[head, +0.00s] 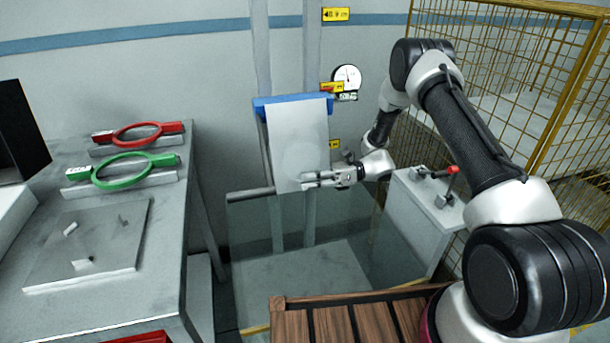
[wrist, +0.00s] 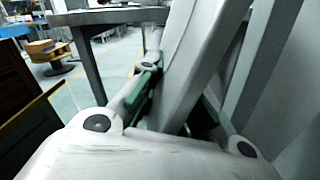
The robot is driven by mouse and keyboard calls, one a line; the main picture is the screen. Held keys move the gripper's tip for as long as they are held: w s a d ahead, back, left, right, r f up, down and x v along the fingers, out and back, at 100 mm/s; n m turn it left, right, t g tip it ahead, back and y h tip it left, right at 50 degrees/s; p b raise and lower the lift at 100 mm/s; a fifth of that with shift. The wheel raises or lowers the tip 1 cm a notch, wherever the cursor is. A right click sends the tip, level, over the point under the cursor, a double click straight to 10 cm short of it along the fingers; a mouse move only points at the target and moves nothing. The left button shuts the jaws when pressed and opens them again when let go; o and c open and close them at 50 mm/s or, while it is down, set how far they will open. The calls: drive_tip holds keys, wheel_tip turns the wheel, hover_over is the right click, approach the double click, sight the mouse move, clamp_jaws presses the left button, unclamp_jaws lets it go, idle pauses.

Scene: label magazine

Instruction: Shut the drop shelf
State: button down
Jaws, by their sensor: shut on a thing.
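A pale grey panel (head: 298,145), which I take to be the drop shelf, hangs steeply at the wall below a blue top edge (head: 291,103). A dark round bar (head: 250,194) sticks out to the left at its lower end. My gripper (head: 312,179) is at the panel's lower right part, reaching in from the right. In the wrist view, my fingers (wrist: 160,85) lie on either side of a long grey piece (wrist: 190,75) and are shut on it; it appears to be part of the shelf. The contact itself is partly hidden.
A grey table (head: 165,255) at left carries a red ring tool (head: 135,131), a green ring tool (head: 122,169) and a plate (head: 90,240). A pale cabinet (head: 425,215) with a red-knobbed lever and a yellow mesh fence (head: 540,90) stand at right. Wooden slats (head: 340,323) lie in front.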

drive_tip(key=shift+s+d+r, duration=0.1)
drive_tip(key=shift+s+r, duration=0.1)
drive_tip(key=shift+s, duration=0.25)
drive_tip(key=c, duration=1.6)
unclamp_jaws()
drive_tip(key=shift+d, duration=0.1)
drive_tip(key=w+d, duration=0.2)
drive_tip(key=d, duration=0.9)
drive_tip(key=shift+w+d, duration=0.2)
drive_tip(key=shift+d, duration=0.15)
drive_tip(key=shift+a, duration=0.1)
